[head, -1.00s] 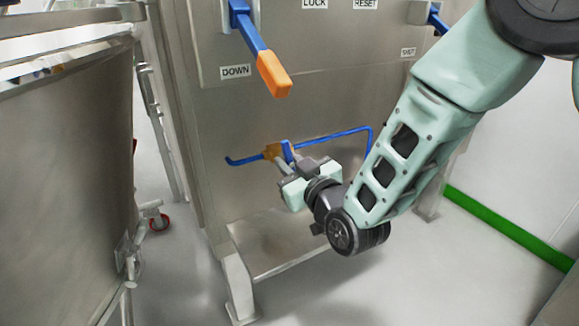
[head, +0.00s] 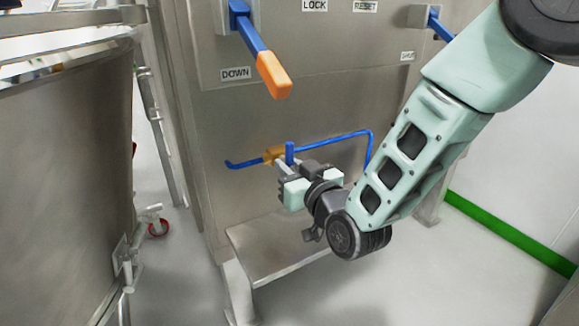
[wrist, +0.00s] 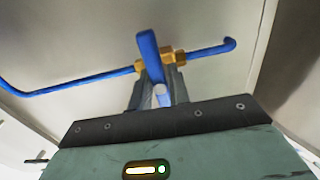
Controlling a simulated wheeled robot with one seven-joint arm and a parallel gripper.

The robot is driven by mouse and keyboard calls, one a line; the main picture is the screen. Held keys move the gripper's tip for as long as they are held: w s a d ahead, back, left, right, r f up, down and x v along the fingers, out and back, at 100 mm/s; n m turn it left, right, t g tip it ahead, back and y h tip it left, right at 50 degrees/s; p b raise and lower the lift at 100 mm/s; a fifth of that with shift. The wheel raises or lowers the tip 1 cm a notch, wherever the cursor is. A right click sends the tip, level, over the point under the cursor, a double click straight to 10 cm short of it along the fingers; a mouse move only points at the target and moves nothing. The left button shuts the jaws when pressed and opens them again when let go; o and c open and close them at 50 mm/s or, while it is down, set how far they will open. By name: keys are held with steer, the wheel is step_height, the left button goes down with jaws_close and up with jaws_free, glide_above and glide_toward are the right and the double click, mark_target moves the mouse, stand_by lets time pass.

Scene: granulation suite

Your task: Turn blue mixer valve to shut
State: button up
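The blue mixer valve has a brass body (head: 272,155) on a thin blue pipe, low on the steel cabinet front. Its short blue lever (head: 289,151) stands up at the valve in the head view. In the wrist view the lever (wrist: 150,55) crosses the brass body (wrist: 174,56) and its lower end lies between my two grey fingers. My gripper (head: 284,166) is at the valve from the front right, and in the wrist view its fingers (wrist: 159,84) flank the lever closely. Whether they press on it is not clear.
A blue lever with an orange grip (head: 273,75) hangs above the valve, beside a DOWN label (head: 235,73). A steel step (head: 275,250) juts out below. A large steel vessel (head: 65,180) stands at left. Floor at right is clear.

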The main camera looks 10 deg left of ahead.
steer(key=o, duration=0.4)
steer(key=shift+s+d, duration=0.1)
steer(key=shift+s, duration=0.05)
steer(key=p+v, duration=0.1)
steer(key=v, duration=1)
steer(key=shift+s+d+p, duration=0.2)
steer(key=shift+s+p, duration=0.1)
steer(key=shift+p, duration=0.1)
steer(key=shift+f, duration=0.1)
